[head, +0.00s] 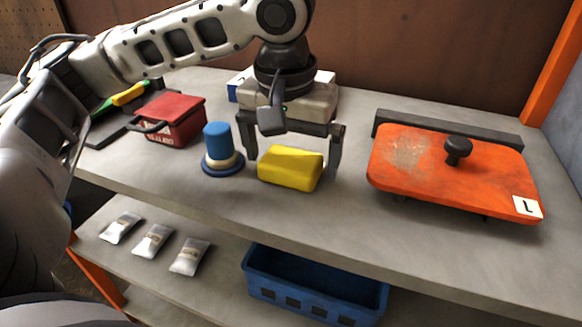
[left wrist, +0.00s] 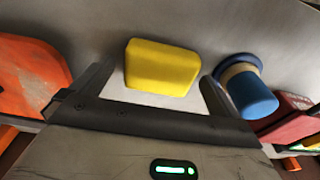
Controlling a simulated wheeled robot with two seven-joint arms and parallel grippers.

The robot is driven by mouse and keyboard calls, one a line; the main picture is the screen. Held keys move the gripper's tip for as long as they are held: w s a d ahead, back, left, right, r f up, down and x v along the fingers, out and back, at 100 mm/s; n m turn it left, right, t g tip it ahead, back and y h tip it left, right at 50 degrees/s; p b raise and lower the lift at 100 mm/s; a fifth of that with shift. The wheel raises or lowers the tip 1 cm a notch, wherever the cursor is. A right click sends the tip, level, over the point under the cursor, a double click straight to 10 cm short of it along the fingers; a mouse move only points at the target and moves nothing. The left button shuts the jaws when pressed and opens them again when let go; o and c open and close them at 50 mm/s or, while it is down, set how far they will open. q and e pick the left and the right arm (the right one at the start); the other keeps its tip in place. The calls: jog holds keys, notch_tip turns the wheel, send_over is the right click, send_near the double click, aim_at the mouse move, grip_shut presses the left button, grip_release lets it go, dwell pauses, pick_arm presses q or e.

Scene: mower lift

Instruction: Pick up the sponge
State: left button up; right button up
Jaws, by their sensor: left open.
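The yellow sponge (head: 290,168) lies on the grey upper shelf, near its front edge. My left gripper (head: 292,165) is open and points down over it, with one finger on each side of the sponge in the head view. In the left wrist view the sponge (left wrist: 162,67) sits between the two open fingers (left wrist: 160,85), with a gap visible on both sides. The fingers do not appear to touch it. My right gripper is in neither view.
A blue-topped round tool (head: 220,150) stands close left of the sponge. A red box (head: 172,118) is further left. An orange plate with a black knob (head: 450,165) lies to the right.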

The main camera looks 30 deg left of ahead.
aim_at(293, 156)
pick_arm(q)
jog(key=c, duration=1)
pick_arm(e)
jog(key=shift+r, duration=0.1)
pick_arm(q)
jog(key=shift+r, duration=0.1)
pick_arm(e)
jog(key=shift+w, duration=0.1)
pick_arm(q)
jog(key=shift+r, duration=0.5)
notch_tip(293, 156, up, 2)
jog(key=shift+r+p, duration=0.25)
jog(key=shift+p, duration=0.25)
jog(key=s+d+r, duration=0.2)
jog(key=d+r, duration=0.1)
jog(key=d, duration=0.1)
jog(key=s+d+r+p, duration=0.1)
jog(key=s+d+r, duration=0.2)
jog(key=d, duration=0.1)
jog(key=s+d+r+p, duration=0.1)
jog(key=s+d+r, duration=0.1)
jog(key=d+r, duration=0.1)
jog(key=shift+s+d+r, duration=0.2)
jog(key=shift+d, duration=0.3)
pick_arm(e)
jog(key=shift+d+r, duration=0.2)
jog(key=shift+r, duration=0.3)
